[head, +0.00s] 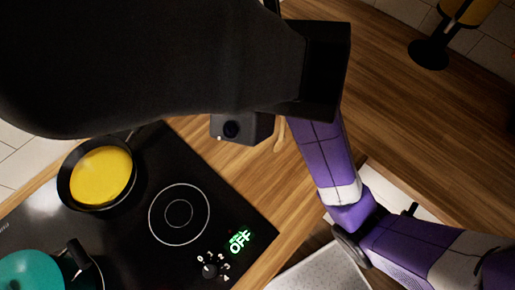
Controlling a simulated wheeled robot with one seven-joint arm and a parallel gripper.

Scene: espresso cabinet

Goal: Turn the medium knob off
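A small round black knob (209,271) sits near the right front corner of the black cooktop (150,245), with a ring of white marks around it. Beside it a green lit display (240,241) reads "OFF", with smaller text above that I cannot read. I cannot tell from this view whether this knob is the medium one. My gripper's fingers do not show; my large dark body part fills the upper left and hides the area behind it. Nothing is seen touching the knob.
A black pan (67,190) with yellow contents and a teal pot (30,272) stand on the cooktop. A ringed burner (179,213) is bare. Wooden counter (400,130) lies to the right, with a dark stand (430,53) at the back. An open drawer or tray (320,272) shows below.

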